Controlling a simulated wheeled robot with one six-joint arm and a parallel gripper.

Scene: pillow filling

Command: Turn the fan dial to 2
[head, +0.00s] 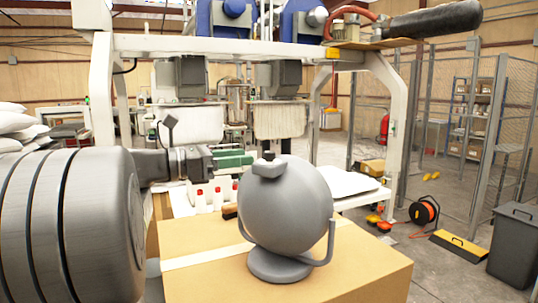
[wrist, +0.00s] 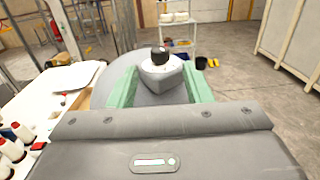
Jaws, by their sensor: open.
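The grey round fan (head: 290,210) stands on a cardboard box, with its back housing facing the head camera. Its small dark dial (head: 268,155) sits on top of a light block. In the wrist view the dial (wrist: 159,56) stands up dark on the pale housing. My gripper (head: 248,160) has green fingers and comes in from the left beside the dial. In the wrist view my gripper (wrist: 160,85) is open, one green finger on each side of the housing, with the dial just ahead, between and beyond them. I see no contact. The dial's setting is unreadable.
The cardboard box (head: 350,270) carries the fan. A machine frame (head: 390,100) rises behind. A dark bin (head: 515,245) stands at far right.

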